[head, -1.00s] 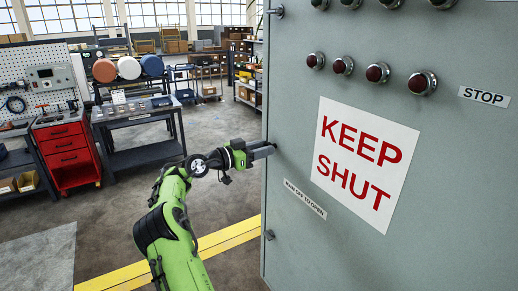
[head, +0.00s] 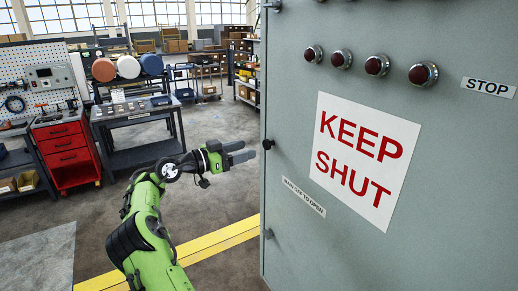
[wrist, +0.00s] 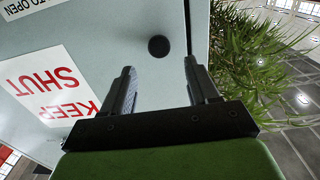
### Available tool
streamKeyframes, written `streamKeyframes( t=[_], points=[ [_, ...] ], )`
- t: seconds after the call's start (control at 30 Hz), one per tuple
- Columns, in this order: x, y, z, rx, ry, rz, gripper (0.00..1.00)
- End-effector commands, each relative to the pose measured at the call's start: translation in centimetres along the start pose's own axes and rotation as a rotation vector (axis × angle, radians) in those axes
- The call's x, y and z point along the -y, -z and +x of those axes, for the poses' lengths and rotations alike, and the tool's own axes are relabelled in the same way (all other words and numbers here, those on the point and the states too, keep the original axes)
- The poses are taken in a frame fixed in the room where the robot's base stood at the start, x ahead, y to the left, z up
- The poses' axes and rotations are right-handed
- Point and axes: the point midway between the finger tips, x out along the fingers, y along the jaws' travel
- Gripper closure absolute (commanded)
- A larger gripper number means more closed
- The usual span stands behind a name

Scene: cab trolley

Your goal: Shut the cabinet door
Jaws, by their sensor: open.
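The cabinet door (head: 410,140) is a large grey-green panel filling the right of the head view. It carries a white KEEP SHUT sign (head: 365,158). A small black knob (head: 268,144) sits at the door's left edge. My gripper (head: 250,151) is open and empty, a little left of the knob and apart from it. In the wrist view the round black knob (wrist: 159,46) shows on the panel beyond and between my two open fingers (wrist: 159,70). How far the door stands from its frame cannot be told.
Red push buttons (head: 377,66) run along the panel's top. A workbench (head: 135,115) and red drawer unit (head: 66,150) stand at the left. A yellow floor stripe (head: 225,238) runs below my arm. Green leaves (wrist: 245,60) show past the panel edge in the wrist view.

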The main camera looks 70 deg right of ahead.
Motion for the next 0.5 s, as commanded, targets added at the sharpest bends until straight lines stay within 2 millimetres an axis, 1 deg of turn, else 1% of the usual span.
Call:
streamKeyframes(
  t=[0.03,0.1,0.2,0.33,0.4,0.5],
  points=[
    [0.1,-0.2,-1.7,-0.001,0.005,0.000,0.41],
    [0.1,-0.1,-3.6,-0.003,0.005,0.001,0.41],
    [0.1,0.0,-6.0,-0.003,0.004,0.000,0.41],
    [0.0,0.1,-7.8,-0.003,0.000,0.000,0.41],
    [0.0,0.1,-8.3,-0.003,0.000,0.001,0.41],
    [0.0,0.1,-8.5,-0.001,0.000,0.000,0.41]
  ],
)
